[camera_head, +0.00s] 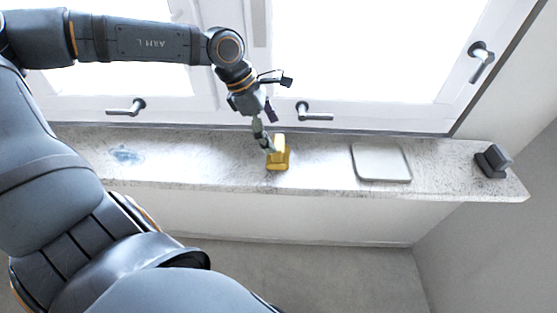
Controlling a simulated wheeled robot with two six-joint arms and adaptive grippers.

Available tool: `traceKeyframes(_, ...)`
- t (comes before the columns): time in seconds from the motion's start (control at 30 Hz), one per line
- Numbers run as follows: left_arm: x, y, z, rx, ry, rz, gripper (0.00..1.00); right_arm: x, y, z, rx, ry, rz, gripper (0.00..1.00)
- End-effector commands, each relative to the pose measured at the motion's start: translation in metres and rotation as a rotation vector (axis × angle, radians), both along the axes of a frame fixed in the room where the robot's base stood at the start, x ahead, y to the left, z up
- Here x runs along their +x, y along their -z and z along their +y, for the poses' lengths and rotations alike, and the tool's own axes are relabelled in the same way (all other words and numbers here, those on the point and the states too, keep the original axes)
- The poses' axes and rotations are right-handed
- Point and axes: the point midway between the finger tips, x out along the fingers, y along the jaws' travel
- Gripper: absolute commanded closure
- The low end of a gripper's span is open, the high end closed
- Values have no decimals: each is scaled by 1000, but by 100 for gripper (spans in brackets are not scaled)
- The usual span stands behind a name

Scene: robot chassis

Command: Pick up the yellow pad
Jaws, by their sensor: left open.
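The yellow pad (279,155) is a small yellow block on the speckled stone window sill (320,160), near its middle. My left gripper (268,132) reaches down from the upper left and is open. One finger is at the pad's upper left edge, and the other is up and to the right, in front of the window. I cannot tell whether the finger touches the pad. Part of the pad's left side is hidden by the finger. My right gripper is not in view.
A pale square tray-like object (381,162) lies on the sill to the right. A dark grey block (492,161) stands at the right end. A bluish smudge (126,155) is at the left. Window handles (314,112) stick out above the sill.

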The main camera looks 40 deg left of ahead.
Motion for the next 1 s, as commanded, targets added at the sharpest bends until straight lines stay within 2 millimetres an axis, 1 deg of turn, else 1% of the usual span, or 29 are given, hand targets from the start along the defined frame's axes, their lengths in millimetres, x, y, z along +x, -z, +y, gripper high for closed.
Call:
traceKeyframes(0.07,0,-1,0,0,0,0,8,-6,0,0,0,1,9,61)
traceKeyframes(0.17,1,3,-1,2,0,5,8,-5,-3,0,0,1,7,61)
traceKeyframes(0.33,7,27,-4,6,1,8,8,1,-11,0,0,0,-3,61)
traceKeyframes(0.4,9,38,-7,4,0,8,8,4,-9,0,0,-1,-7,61)
traceKeyframes(0.5,12,46,-11,4,-1,4,8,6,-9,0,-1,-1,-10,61)
traceKeyframes(0.77,13,49,-12,0,-1,0,8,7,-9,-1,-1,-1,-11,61)
traceKeyframes(1.0,13,49,-12,0,-1,0,40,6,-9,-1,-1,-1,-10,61)
